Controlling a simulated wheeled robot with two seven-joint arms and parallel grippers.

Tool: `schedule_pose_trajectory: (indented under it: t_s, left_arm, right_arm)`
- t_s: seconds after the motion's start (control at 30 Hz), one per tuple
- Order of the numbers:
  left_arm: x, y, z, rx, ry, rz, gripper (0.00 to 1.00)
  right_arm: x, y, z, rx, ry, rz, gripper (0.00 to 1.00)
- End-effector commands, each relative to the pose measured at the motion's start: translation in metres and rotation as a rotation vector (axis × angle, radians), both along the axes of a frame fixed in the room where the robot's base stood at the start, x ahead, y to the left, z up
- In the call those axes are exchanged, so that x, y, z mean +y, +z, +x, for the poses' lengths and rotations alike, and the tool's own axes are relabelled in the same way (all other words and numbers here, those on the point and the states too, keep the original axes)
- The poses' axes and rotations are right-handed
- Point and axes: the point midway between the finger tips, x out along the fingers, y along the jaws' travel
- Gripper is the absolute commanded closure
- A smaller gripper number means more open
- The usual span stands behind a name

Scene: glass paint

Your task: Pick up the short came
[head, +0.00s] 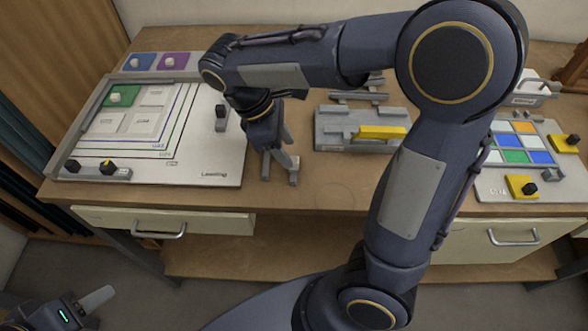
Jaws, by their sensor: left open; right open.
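The short came is hard to single out. Grey strips (358,97) lie at the back of the bench, behind a grey block (335,142) with a yellow bar (382,132) on its front; I cannot tell which piece is the short came. My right gripper (280,178) points down, open and empty, over the front of the bench between the white board and the grey block. It is apart from the grey strips. My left gripper (101,309) is low at the bottom left corner, off the bench, open and partly cut off by the frame.
A white layout board (205,160) with a green glass piece (122,96) fills the left. Blue and purple tiles (172,61) sit behind it. A panel of coloured glass (515,150) and yellow pieces (522,187) lie right. My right arm hides part of the bench.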

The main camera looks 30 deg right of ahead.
Motion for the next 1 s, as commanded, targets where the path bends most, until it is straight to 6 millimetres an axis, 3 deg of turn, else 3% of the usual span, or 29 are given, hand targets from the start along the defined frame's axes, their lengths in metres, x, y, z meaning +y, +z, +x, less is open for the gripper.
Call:
schedule_pose_trajectory:
  t_s: [0.3, 0.57, 0.9, 1.0]
  left_arm:
    - [0.0, -0.002, 0.0, 0.0, 0.0, 0.0, 0.55]
    - [0.0, -0.002, 0.0, 0.0, 0.0, 0.0, 0.55]
    - [0.0, -0.002, 0.0, 0.0, 0.0, 0.0, 0.55]
    - [0.0, -0.002, 0.0, 0.0, 0.0, 0.0, 0.55]
  right_arm:
    - [-0.011, -0.041, -0.006, 0.002, -0.001, 0.001, 0.55]
    - [-0.011, -0.044, -0.006, -0.001, -0.001, 0.002, 0.55]
    - [-0.011, -0.043, -0.006, 0.0, -0.002, 0.003, 0.98]
    - [-0.011, -0.043, -0.006, 0.0, -0.002, 0.003, 1.0]
